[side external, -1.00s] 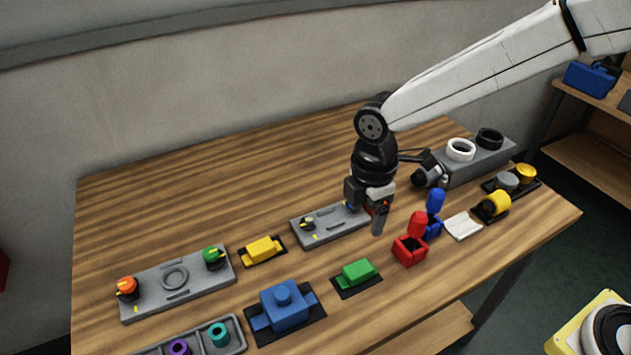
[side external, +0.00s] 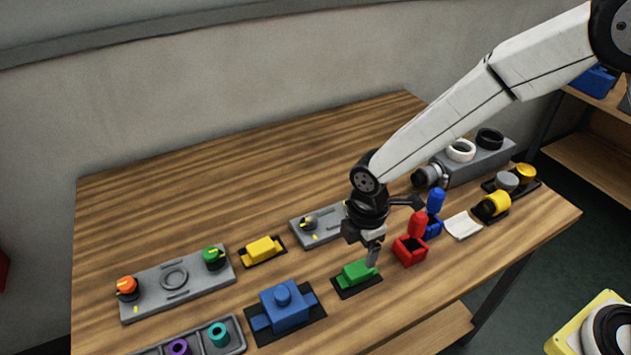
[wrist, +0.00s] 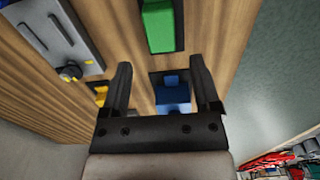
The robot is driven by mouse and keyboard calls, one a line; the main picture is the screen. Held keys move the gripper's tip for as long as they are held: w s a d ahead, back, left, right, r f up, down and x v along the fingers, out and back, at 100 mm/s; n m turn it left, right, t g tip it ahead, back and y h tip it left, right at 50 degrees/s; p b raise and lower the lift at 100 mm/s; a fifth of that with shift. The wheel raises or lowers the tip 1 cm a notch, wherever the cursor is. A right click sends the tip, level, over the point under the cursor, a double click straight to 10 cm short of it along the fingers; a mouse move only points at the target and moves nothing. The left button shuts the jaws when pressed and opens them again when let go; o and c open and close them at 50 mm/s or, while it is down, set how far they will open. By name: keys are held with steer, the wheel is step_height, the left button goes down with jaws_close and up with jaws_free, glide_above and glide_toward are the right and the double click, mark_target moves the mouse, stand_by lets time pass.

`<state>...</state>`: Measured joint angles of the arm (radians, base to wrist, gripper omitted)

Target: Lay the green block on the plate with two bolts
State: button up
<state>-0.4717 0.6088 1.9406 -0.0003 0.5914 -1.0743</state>
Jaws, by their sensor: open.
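The green block (side external: 357,271) lies in a dark tray (side external: 345,289) near the table's front edge; it also shows in the wrist view (wrist: 158,25). My gripper (side external: 373,256) is open and empty, at the right end of the green block and just above it. Its two fingers (wrist: 162,85) show apart in the wrist view. A grey plate (side external: 325,236) lies behind my gripper, with a dark, yellow-marked knob at its left; its right end is partly hidden by my wrist. Another grey plate (side external: 145,293) at left carries an orange and a green knob. I cannot tell which plate has two bolts.
A blue block (side external: 284,308) stands left of the green one. A yellow block (side external: 262,249) lies between the plates. The table's back left is clear.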

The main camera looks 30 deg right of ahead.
mark_target(358, 268)
steer(key=shift+f, duration=3.65)
jaws_close()
steer(key=shift+r, duration=0.15)
steer(key=shift+r, duration=3.4)
